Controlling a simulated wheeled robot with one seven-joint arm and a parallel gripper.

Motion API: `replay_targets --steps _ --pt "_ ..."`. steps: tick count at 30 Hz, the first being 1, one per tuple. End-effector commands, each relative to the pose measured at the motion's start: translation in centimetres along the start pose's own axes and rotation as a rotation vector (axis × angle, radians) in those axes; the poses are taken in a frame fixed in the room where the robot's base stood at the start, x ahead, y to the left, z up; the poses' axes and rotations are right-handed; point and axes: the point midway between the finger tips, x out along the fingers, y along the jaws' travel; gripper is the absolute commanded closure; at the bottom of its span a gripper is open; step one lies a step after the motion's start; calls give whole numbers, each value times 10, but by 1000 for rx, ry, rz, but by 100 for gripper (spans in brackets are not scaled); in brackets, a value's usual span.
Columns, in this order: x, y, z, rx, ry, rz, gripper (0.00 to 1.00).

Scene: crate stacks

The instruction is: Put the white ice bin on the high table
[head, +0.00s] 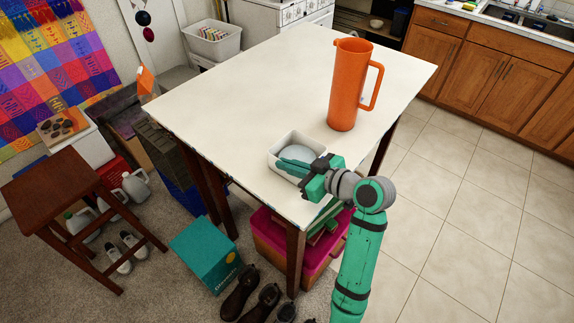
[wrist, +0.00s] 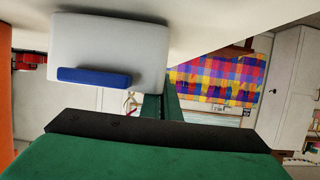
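The white ice bin (head: 285,178) is a small open box at the near corner of the pale high table (head: 240,95). It is upright and looks at rest on the tabletop; I cannot see whether a small gap is under it. Something pale grey lies inside. In the wrist view, which is upside down, the bin (wrist: 105,45) shows a blue strip near its rim. My gripper (head: 292,168) reaches over the bin from the right. In the wrist view its green fingers (wrist: 163,105) are close together astride one side wall, one fingertip hidden behind the bin.
A tall orange pitcher (head: 348,85) stands on the table behind the bin. The table's left and far parts are clear. A brown stool (head: 75,185) stands at left. A teal box (head: 207,252), a pink-lidded crate (head: 268,238) and dark shoes (head: 250,295) lie around the near legs.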

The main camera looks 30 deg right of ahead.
Motion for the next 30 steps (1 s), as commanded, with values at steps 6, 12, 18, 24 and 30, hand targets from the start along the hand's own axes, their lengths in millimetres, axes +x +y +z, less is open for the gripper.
replay_targets --steps 6,12,18,24,30 --pt "1 0 2 -2 1 0 100" --pt "2 0 6 -1 1 0 100" --pt "2 0 5 -1 0 0 79" --pt "1 0 4 -1 0 0 79" --pt "-16 0 2 -1 1 1 79"
